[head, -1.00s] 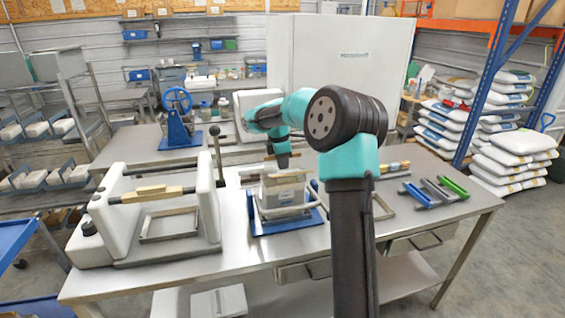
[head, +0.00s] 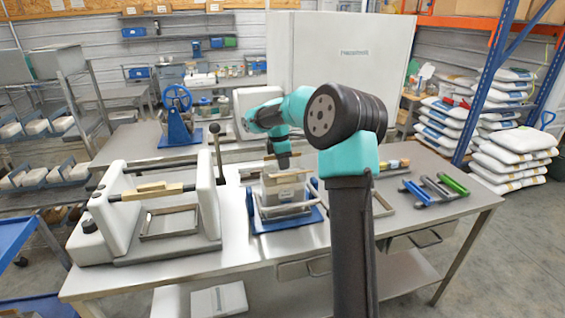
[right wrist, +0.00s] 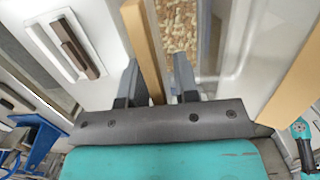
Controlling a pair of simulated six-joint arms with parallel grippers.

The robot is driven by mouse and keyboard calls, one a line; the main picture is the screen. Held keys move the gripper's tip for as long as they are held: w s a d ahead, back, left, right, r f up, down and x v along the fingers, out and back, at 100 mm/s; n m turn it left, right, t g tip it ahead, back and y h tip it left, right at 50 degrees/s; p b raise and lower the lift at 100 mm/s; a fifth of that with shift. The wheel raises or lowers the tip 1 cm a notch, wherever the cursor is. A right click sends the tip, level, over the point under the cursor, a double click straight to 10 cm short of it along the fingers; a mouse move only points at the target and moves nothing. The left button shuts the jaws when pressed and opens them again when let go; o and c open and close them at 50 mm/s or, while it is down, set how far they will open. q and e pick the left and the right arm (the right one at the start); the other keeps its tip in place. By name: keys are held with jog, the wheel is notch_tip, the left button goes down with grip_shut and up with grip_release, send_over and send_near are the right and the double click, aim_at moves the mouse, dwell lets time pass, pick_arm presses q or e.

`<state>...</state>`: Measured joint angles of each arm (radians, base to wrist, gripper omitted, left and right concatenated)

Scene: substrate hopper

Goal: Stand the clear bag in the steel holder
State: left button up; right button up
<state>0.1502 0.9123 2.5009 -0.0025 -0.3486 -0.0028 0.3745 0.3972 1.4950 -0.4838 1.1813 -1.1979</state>
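In the head view my right gripper (head: 283,163) points down just above a pale, box-shaped thing (head: 284,188) with wooden strips along its top. This may be the clear bag, but I cannot tell for certain. It stands in a metal frame (head: 287,211) on a blue base. In the right wrist view the gripper's fingers (right wrist: 158,82) are apart, with a wooden strip (right wrist: 144,45) between them, close to the left finger. Brown grainy substrate (right wrist: 180,28) shows beyond the fingers. My left gripper is not in view.
A white machine (head: 140,215) with a wooden-handled bar stands at the table's left. Blue and green tools (head: 435,189) lie at the right. A blue-wheeled device (head: 179,118) stands on the bench behind. The steel table's front left (head: 160,277) is bare.

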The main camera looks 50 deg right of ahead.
jog(key=shift+o, duration=0.8)
jog(key=shift+f, duration=0.15)
notch_tip(320, 180, up, 18)
jog(key=w+a, duration=0.1)
jog(key=shift+a+f, duration=0.25)
jog(key=shift+a, duration=0.15)
jog(key=shift+w, duration=0.1)
